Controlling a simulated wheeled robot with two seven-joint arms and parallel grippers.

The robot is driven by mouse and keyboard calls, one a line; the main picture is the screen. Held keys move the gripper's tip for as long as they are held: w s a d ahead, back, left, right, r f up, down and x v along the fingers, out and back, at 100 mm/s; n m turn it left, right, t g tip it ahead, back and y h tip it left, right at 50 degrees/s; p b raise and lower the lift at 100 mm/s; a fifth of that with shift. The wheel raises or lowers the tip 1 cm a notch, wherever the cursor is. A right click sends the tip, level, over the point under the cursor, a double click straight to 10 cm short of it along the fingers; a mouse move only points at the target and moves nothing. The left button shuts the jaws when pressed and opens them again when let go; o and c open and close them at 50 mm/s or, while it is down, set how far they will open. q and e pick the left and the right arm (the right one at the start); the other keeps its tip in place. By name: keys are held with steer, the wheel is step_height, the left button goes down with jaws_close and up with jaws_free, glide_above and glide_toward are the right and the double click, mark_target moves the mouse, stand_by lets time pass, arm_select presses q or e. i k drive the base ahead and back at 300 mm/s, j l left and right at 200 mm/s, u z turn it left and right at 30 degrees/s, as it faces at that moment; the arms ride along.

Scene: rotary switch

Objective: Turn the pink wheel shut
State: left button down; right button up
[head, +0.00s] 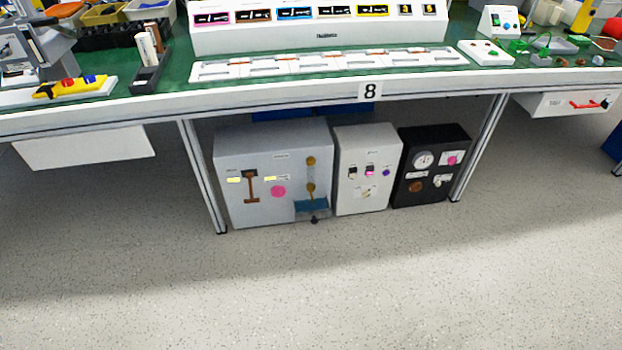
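Under the workbench stand three boxes with controls. The large grey box (228,165) at the left carries a round pink disc (278,191) at mid-front, which looks like a wheel. The white box (347,200) in the middle has a small pink and white control (370,171). The black box (402,192) at the right has a small pink round part (452,160) on a white plate at its upper right. All are too small to tell how far any is turned. Neither of my grippers is in view.
A green-topped workbench (180,88) marked 8 overhangs the boxes, with metal legs (203,175) at both sides. A brown lever (250,187) and a blue tray-like part (312,207) are on the grey box. The speckled floor (310,290) in front is clear.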

mark_target(277, 192)
steer(key=i+j, duration=0.1)
steer(key=j, duration=0.25)
steer(key=i+j, duration=0.1)
steer(key=j, duration=0.2)
steer(key=i+j, duration=0.1)
steer(key=j, duration=0.25)
steer(key=i+j+u, duration=0.1)
steer(key=j, duration=0.25)
